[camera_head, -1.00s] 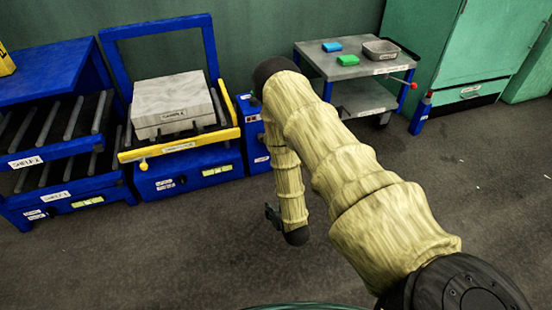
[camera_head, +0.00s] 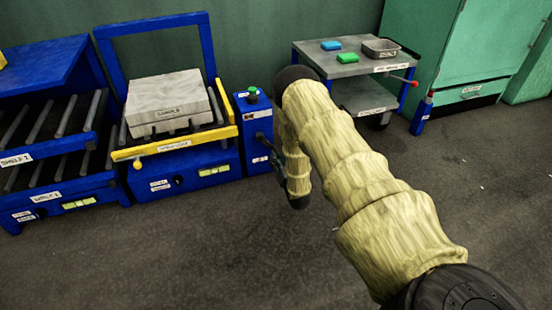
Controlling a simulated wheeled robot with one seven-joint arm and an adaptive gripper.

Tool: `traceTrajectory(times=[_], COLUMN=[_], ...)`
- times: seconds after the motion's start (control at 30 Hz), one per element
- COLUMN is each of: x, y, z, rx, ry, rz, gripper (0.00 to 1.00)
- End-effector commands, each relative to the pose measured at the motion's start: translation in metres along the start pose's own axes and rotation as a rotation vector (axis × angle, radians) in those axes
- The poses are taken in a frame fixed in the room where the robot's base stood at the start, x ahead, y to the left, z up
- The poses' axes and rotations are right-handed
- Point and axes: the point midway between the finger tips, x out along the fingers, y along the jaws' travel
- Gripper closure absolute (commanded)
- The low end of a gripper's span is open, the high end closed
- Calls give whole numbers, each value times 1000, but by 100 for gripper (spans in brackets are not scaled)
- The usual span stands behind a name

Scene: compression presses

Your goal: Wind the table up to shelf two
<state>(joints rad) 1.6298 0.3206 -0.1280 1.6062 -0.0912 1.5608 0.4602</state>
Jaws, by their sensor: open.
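The lift table (camera_head: 215,138) has a yellow front edge and a blue base, with a tall blue frame behind it. A thick pale grey block (camera_head: 168,100) lies on its rollers. To its left is a blue roller rack with an upper shelf (camera_head: 45,147) and a lower shelf (camera_head: 70,187); their small labels are hard to read. The table top looks roughly level with the upper shelf. A blue control box (camera_head: 256,120) with a green knob stands right of the table. My gripper (camera_head: 274,153) is open, close to the box's right front; contact cannot be told, and my arm partly hides it.
A grey cart (camera_head: 345,62) behind my arm carries a blue block (camera_head: 331,45), a green block (camera_head: 348,58) and a metal tray (camera_head: 381,48). A blue post (camera_head: 422,115) and a green cabinet (camera_head: 480,50) stand right. The floor in front is clear.

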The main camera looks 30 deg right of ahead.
Motion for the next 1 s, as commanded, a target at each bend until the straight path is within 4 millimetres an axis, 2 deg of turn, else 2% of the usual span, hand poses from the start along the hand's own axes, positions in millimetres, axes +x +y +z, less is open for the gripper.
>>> traceTrajectory(times=[0.1,0.3,0.67,0.9,1.0], x=[17,32,36,36,36], y=[1,0,0,0,0], z=[2,1,-1,-1,-1], rx=[0,0,0,0,0], ry=[2,0,0,0,0], rz=[-1,0,0,1,1], gripper=[59,59,59,100,100])
